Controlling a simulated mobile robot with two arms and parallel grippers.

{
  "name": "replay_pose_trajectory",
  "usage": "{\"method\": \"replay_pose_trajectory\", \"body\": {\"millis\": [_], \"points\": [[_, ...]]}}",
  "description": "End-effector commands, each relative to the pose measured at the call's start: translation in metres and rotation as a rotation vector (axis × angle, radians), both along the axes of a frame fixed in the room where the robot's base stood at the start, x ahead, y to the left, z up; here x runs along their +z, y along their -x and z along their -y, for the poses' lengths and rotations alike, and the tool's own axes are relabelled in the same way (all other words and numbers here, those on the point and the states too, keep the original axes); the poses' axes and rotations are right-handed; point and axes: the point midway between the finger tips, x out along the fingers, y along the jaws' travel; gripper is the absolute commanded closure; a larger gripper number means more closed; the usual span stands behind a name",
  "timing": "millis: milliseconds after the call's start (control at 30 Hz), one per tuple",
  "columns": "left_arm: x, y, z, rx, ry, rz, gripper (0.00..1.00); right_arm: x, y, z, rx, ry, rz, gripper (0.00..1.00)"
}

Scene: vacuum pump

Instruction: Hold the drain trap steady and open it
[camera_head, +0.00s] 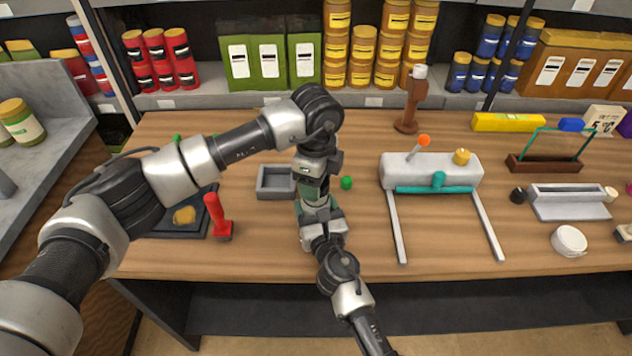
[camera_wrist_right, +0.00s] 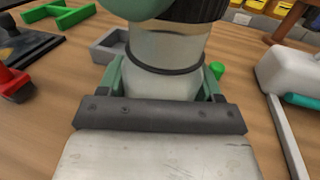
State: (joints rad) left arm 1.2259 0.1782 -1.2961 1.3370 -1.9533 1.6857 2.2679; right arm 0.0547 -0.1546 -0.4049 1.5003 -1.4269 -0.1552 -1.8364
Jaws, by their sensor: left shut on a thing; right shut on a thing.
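The drain trap stands upright between my two grippers. In the right wrist view its pale cylindrical bowl (camera_wrist_right: 165,50) shows, with a dark ring around it and a dark ribbed collar above. In the head view it is mostly hidden by my grippers. My left gripper (camera_head: 315,168) comes down from above and is shut on the upper part of the trap. My right gripper (camera_head: 318,212) comes from the front and is shut around the bowl. Its green fingers (camera_wrist_right: 165,88) show on both sides of the bowl in the wrist view.
A grey open tray (camera_head: 260,189) lies just left of the trap, and a small green knob (camera_head: 346,183) just right. The front of the table is mostly clear.

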Motion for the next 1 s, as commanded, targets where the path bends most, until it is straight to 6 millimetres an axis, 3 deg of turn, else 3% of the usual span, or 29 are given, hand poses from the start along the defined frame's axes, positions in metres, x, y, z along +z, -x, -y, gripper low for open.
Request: {"method": "replay_pose_trajectory", "body": {"millis": [467, 800, 1000], "points": [[0.005, 0.000, 0.000, 0.000, 0.000, 0.001, 0.73, -0.001, 0.000, 0.000, 0.000, 0.000, -0.002, 1.00], [0.041, 0.000, 0.000, -0.001, -0.001, 0.001, 0.73, -0.001, 0.000, 0.000, 0.000, 0.000, -0.002, 1.00], [0.044, 0.000, 0.000, -0.001, 0.000, 0.000, 0.73, -0.001, 0.000, 0.000, 0.000, 0.000, -0.002, 1.00]]}}
